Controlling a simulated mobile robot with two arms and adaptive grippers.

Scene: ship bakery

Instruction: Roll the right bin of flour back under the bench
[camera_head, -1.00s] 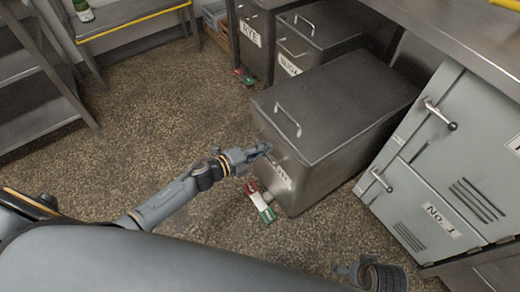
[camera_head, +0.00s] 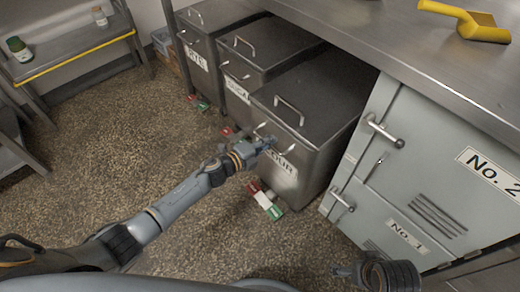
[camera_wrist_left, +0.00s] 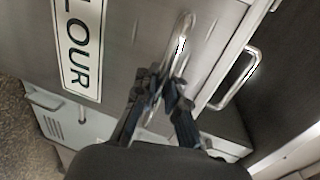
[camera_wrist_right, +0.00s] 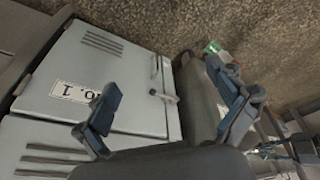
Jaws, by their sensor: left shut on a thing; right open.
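The flour bin (camera_head: 318,116) is a grey steel box with a lid handle and a label ending in "LOUR", the rightmost of a row under the bench (camera_head: 400,50). Its rear goes under the bench top and its front part sticks out. My left gripper (camera_head: 268,143) is at the bin's front face, shut on its front handle; the left wrist view shows the fingers around this metal handle (camera_wrist_left: 183,45), beside the label (camera_wrist_left: 82,45). My right gripper (camera_wrist_right: 168,105) is open and empty, low in front of the oven doors.
Two similar bins, rye (camera_head: 205,50) and a second one (camera_head: 238,88), stand to the left. Grey oven doors (camera_head: 420,180) with protruding handles stand close on the right. Red, white and green castors or blocks (camera_head: 266,200) show at the bin's foot. The speckled floor (camera_head: 150,130) is open at left.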

